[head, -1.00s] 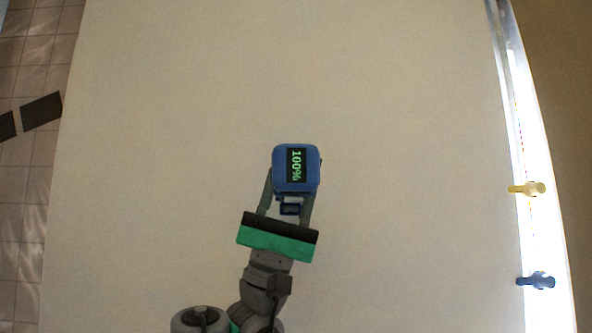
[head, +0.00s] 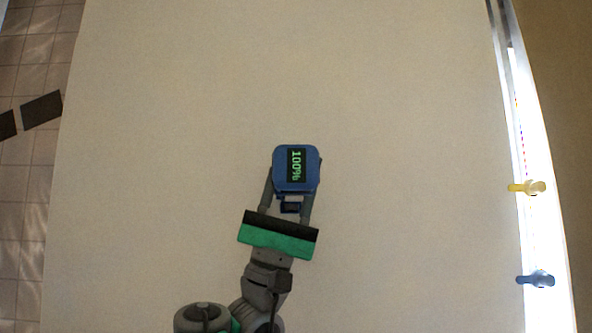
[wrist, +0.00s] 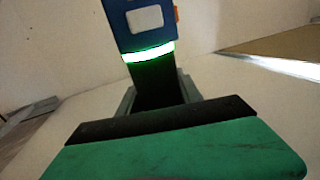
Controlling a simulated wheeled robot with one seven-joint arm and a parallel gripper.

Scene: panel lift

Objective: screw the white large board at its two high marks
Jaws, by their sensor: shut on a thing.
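My gripper (head: 288,196) is in the middle of the head view, shut on a blue power tool (head: 296,186) whose display reads 100%. The tool also shows at the top of the wrist view (wrist: 145,20), with a green lit ring. A large pale, plain surface (head: 180,120) fills most of the head view behind the gripper. I cannot tell for sure whether it is the white large board. No high marks can be made out on it. The tool's tip is hidden, and I cannot tell whether it touches anything.
A yellow peg-like thing (head: 527,188) and a dark blue one (head: 536,280) stick out at a bright white strip (head: 548,235) on the right. Grey tiles (head: 25,200) and dark flat plates (head: 41,108) lie at the left. The space around the tool looks clear.

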